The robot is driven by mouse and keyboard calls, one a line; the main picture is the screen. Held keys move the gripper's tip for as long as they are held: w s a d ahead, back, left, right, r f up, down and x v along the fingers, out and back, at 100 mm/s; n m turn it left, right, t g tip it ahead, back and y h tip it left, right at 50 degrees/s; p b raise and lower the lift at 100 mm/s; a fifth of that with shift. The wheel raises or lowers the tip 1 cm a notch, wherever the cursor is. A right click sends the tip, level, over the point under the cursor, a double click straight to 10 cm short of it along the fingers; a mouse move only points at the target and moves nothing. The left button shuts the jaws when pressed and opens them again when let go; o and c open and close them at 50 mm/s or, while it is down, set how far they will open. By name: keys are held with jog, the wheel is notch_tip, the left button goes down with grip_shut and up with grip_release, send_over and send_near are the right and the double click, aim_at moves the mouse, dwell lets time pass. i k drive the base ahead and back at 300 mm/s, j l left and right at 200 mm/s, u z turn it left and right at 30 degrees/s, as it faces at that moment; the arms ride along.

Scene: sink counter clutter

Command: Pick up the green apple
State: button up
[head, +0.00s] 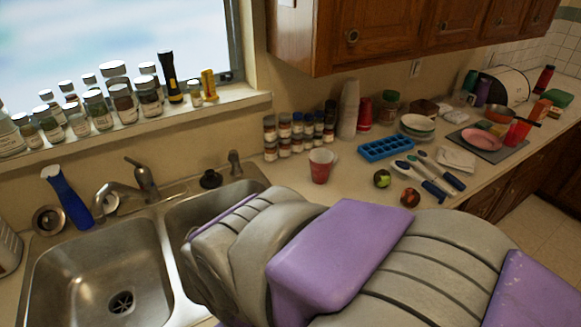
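The green apple (382,178) rests on the counter, right of the red cup and in front of the blue ice tray. It is small in the head view and stands clear of my arm's outline. A darker red and green round fruit (410,197) lies just to its right and nearer to me. My grey and purple body or arm parts fill the lower middle and right of the view. I can make out no gripper fingers, so my gripper's opening and its distance from the apple do not show.
A blue ice tray (386,148), a red cup (321,167) and several dark-handled utensils (434,190) lie around the fruit. The double sink (90,255) is at left. Spice jars (270,138) stand along the wall. Cabinets (375,30) hang above the counter.

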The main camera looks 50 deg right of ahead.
aim_at(382, 178)
jog(key=k+l+z, duration=0.15)
jog(key=z, duration=1.9)
jog(key=u, duration=1.7)
jog(key=z, duration=1.6)
jog(key=i+l+u, duration=0.4)
jog(key=l+u, duration=0.15)
jog(key=l, duration=0.15)
